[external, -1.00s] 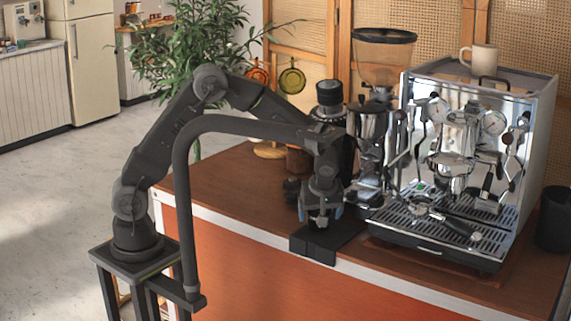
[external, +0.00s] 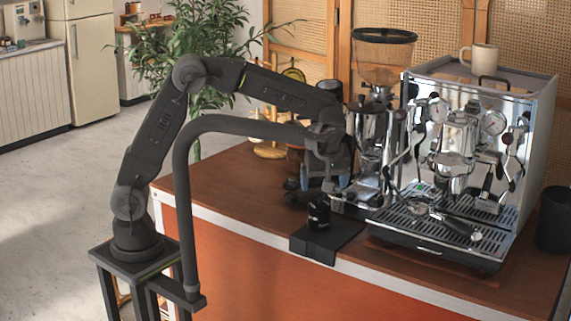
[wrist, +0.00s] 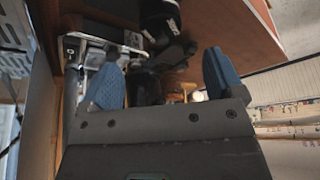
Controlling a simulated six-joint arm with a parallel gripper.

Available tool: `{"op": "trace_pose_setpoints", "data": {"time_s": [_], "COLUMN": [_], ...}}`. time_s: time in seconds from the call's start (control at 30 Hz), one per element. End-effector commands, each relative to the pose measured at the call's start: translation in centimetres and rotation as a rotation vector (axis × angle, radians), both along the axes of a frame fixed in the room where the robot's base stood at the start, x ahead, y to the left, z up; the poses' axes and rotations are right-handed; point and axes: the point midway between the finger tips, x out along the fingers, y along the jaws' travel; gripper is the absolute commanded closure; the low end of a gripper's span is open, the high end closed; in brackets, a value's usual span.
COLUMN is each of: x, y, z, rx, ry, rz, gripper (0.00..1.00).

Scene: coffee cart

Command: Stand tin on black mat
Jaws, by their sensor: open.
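A small, dark, shiny tin (external: 318,214) stands on the black mat (external: 345,233) and looks upright. The mat lies on the counter's front edge and its front part hangs over it. My gripper (external: 325,184) is open, above and slightly behind the tin, apart from it. In the wrist view its two blue fingertips (wrist: 161,78) are spread wide. Dark shapes show between and beyond them, and I cannot tell whether the tin is one of them.
The espresso machine (external: 455,160), with a portafilter on its drip tray, stands right of the mat. The grinder (external: 375,130) is close behind my gripper. A dark cup (external: 553,220) stands at far right. The wooden counter (external: 225,185) left of the mat is clear.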

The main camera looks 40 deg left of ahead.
Motion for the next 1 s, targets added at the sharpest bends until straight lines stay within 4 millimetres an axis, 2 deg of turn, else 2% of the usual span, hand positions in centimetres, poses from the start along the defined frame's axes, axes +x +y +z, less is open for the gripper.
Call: {"op": "trace_pose_setpoints", "data": {"time_s": [0.1, 0.33, 0.47, 0.57, 0.67, 0.8, 0.9, 1.0], "x": [-0.3, -0.3, -0.2, -0.3, -1.3, -3.9, -6.3, -8.8], "y": [-0.2, -0.2, 1.7, 5.2, 9.9, 15.9, 19.4, 22.1], "z": [0.7, 1.0, 2.2, 4.1, 6.2, 8.1, 8.6, 8.6], "rx": [-0.001, 0.000, -0.012, -0.033, -0.061, -0.084, -0.084, -0.066], "ry": [0.000, 0.002, 0.016, 0.040, 0.060, 0.056, 0.031, -0.007], "rz": [-0.001, -0.001, -0.029, -0.095, -0.195, -0.352, -0.462, -0.566], "gripper": [0.13, 0.13, 0.13, 0.13, 0.13, 0.13, 0.13, 0.13]}}
